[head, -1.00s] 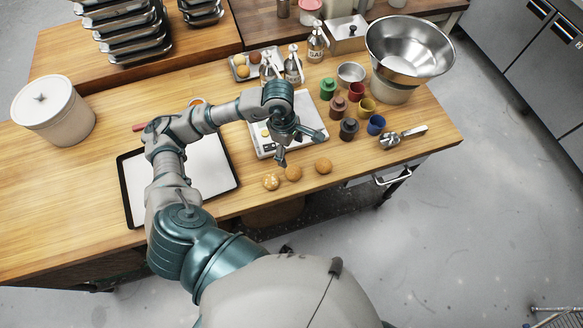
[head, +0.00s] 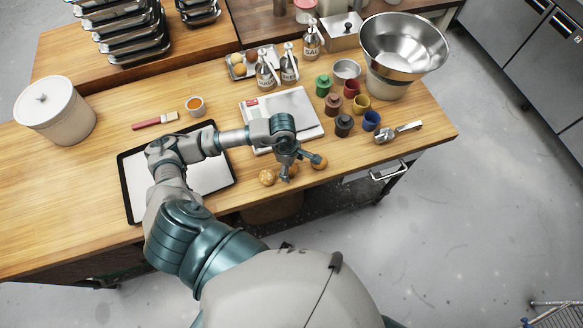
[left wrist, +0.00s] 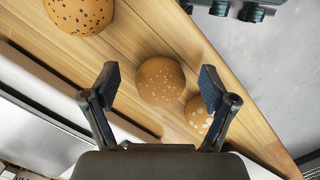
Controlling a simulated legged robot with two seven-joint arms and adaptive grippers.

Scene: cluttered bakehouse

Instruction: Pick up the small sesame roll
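Three round rolls lie in a row near the table's front edge. The middle roll (left wrist: 160,80), brown with fine pale specks, looks like the small sesame roll; in the head view (head: 292,170) my gripper partly covers it. A roll with larger pale flakes (left wrist: 199,114) lies close beside it, and is the left one in the head view (head: 267,177). A dark-speckled roll (left wrist: 80,12) is the right one in the head view (head: 320,162). My left gripper (left wrist: 158,79) is open and empty, its fingers on either side of the middle roll in the picture. Contact is not visible.
Behind the gripper is a scale (head: 300,103). Several coloured cups, such as the blue one (head: 371,120), and a metal scoop (head: 398,132) stand to the right. A dark-rimmed tray (head: 132,183) lies under my arm. The table's front edge is close.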

